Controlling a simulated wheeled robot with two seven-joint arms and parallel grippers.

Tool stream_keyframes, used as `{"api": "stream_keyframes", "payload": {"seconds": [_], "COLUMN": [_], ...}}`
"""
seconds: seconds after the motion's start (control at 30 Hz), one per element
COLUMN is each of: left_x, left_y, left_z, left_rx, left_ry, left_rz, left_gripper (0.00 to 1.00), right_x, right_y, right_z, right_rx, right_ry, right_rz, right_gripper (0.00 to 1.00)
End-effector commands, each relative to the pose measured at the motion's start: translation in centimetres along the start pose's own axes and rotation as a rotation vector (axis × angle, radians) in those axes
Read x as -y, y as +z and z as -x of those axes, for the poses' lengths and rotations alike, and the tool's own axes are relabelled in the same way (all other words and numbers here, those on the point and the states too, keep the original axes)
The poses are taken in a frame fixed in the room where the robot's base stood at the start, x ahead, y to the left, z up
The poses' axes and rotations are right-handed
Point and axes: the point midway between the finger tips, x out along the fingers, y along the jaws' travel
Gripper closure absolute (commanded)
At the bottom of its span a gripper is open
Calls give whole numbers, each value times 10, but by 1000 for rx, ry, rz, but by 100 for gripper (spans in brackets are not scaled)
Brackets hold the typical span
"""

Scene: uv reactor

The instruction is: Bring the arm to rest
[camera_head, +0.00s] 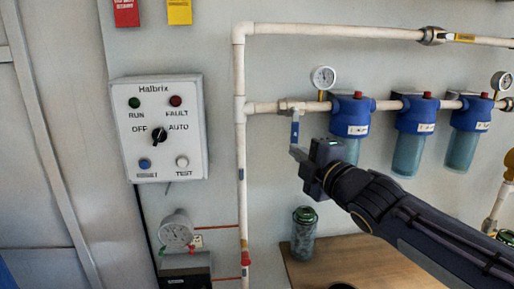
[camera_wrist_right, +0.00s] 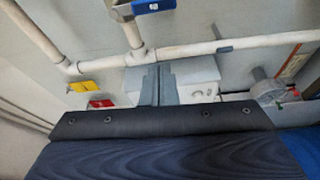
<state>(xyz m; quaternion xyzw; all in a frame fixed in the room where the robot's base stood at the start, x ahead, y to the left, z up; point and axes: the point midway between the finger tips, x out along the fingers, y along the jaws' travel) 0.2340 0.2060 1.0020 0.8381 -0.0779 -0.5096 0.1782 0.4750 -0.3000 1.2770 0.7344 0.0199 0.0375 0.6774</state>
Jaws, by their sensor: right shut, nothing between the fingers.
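My right gripper (camera_head: 297,152) reaches in from the right, its fingers pointing left toward the wall. Its fingers are shut together and empty; they also show in the wrist view (camera_wrist_right: 158,85). The fingertips are close to the lower end of a blue valve handle (camera_head: 295,133), which hangs down from the horizontal pipe. I cannot tell whether they touch. In the wrist view a blue labelled part, seemingly this handle (camera_wrist_right: 153,6), is at the top edge, apart from the fingers. My left gripper is not in view.
White pipes (camera_head: 240,190) run along the wall. A control box (camera_head: 158,128) is to the left. Blue filter housings (camera_head: 350,118) hang behind my right arm.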

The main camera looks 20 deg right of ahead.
Motion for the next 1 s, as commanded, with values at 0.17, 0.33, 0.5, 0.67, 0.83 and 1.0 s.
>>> {"api": "stream_keyframes", "payload": {"seconds": [0.17, 0.33, 0.5, 0.67, 0.83, 1.0], "left_x": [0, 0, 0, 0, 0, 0], "left_y": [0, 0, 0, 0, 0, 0], "left_z": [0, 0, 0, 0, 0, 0], "left_rx": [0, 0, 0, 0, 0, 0], "left_ry": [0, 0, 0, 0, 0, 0], "left_rz": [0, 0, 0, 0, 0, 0], "left_gripper": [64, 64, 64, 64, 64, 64], "right_x": [6, 67, 166, 235, 270, 278], "right_y": [2, 13, -6, -47, -81, -92], "right_z": [4, 42, 115, 183, 228, 241], "right_rx": [15, 152, 396, 629, 802, 857], "right_ry": [-21, -206, -495, -729, -884, -928], "right_rz": [-46, -444, -1031, -1446, -1680, -1742], "right_gripper": [100, 100, 100, 100, 100, 100]}}
